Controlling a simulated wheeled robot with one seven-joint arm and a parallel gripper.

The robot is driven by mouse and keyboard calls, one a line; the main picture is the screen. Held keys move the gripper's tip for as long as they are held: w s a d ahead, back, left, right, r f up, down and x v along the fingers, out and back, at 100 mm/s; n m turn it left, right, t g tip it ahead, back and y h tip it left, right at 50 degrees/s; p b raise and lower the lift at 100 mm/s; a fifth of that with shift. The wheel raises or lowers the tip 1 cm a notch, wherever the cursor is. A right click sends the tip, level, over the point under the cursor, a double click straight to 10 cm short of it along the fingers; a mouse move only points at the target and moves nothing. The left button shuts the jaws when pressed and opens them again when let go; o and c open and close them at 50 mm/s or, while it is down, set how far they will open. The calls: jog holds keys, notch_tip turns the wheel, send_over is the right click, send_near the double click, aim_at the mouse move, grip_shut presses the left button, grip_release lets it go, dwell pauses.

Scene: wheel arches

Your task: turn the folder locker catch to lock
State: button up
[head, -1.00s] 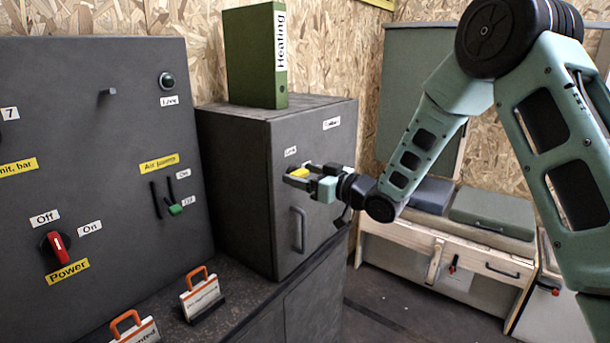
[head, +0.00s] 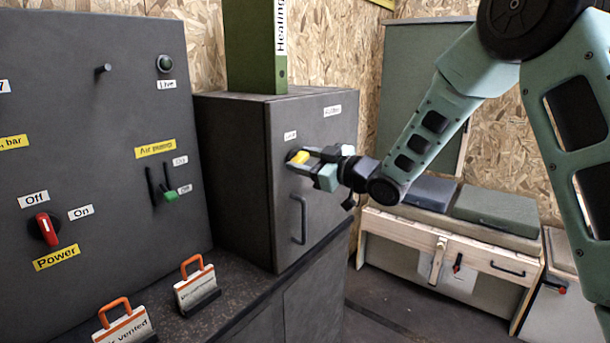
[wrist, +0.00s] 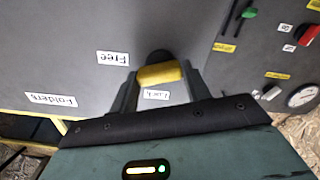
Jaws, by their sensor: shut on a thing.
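The folder locker (head: 240,180) is a dark grey cabinet with a handle (head: 304,220) on its door. Its yellow catch (head: 300,157) sits on a dark round base above the handle. In the wrist view the catch (wrist: 158,75) lies nearly level between my two fingers, just beside the "Lock" label (wrist: 156,94). The "Free" label (wrist: 112,58) is to the left there. My gripper (wrist: 160,76) is shut on the catch; it also shows at the door in the head view (head: 302,161). The "Free" label is hidden in the head view.
A green "Heating" binder (head: 255,50) stands on the locker. A grey panel (head: 120,100) with switches is at left. Orange-handled tags (head: 195,287) stand on the dark counter below. A bench with cushions (head: 495,210) is at right behind my arm.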

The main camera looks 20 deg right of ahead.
jog(key=n+b, duration=0.3)
jog(key=b, duration=0.2)
jog(key=shift+f+n, duration=0.3)
jog(key=shift+n, duration=0.1)
jog(key=n+b, duration=0.3)
jog(key=b, duration=0.2)
jog(key=shift+s+a+n, duration=0.1)
jog(key=shift+n, duration=0.2)
jog(key=n+b, duration=0.3)
jog(key=b, duration=0.1)
jog(key=shift+n+b, duration=0.3)
jog(key=shift+b, duration=0.1)
jog(key=n+b, duration=0.2)
jog(key=b, duration=0.1)
jog(key=shift+a+r+n, duration=0.1)
jog(key=shift+n, duration=0.3)
jog(key=shift+c, duration=0.2)
jog(key=o, duration=1)
jog(key=shift+s+r, duration=0.1)
jog(key=v, duration=1.7)
jog(key=shift+p, duration=0.3)
